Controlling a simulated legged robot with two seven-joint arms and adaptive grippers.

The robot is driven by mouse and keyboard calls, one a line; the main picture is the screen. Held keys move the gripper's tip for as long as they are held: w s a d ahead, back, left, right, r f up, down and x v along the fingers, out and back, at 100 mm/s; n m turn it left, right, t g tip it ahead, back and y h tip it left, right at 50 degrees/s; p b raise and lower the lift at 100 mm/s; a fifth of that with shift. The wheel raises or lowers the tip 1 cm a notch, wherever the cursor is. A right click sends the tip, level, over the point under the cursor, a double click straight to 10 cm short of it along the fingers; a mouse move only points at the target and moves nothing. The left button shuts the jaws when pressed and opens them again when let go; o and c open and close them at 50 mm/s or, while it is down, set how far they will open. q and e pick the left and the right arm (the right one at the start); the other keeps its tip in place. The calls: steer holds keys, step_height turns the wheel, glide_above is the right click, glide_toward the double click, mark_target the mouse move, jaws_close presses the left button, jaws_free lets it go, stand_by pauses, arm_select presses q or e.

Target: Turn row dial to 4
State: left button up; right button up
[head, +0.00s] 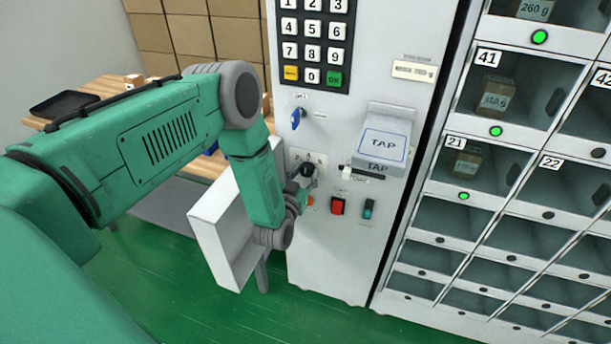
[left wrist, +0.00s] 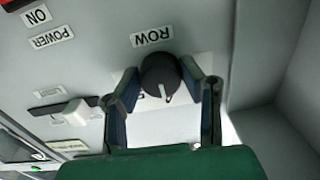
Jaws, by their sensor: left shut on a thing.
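The row dial (left wrist: 158,72) is a round black knob with a white pointer line, under an upside-down ROW label (left wrist: 152,37) in the left wrist view. The pointer aims down and slightly right in that view. The numbers around it are mostly hidden by the knob and fingers. In the head view the dial (head: 308,169) shows on the white machine panel. My left gripper (left wrist: 161,82) is shut on the dial, with one finger on each side. In the head view the left gripper (head: 302,183) is partly hidden by its own wrist. My right gripper is not in view.
A keypad (head: 314,45) and a blue key switch (head: 298,118) sit above the dial. A red switch (head: 337,206) and a TAP card reader (head: 384,140) are to its right. A white open tray (head: 214,225) projects left of the panel. Numbered lockers (head: 520,90) stand further right.

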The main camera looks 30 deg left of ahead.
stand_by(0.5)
arm_select(q)
steer(key=o, duration=1.1)
steer(key=shift+r, duration=0.1)
steer(key=shift+o, duration=0.2)
steer(key=shift+s, duration=0.1)
steer(key=shift+s+d, duration=0.1)
steer(key=shift+s, duration=0.25)
steer(key=v, duration=1.1)
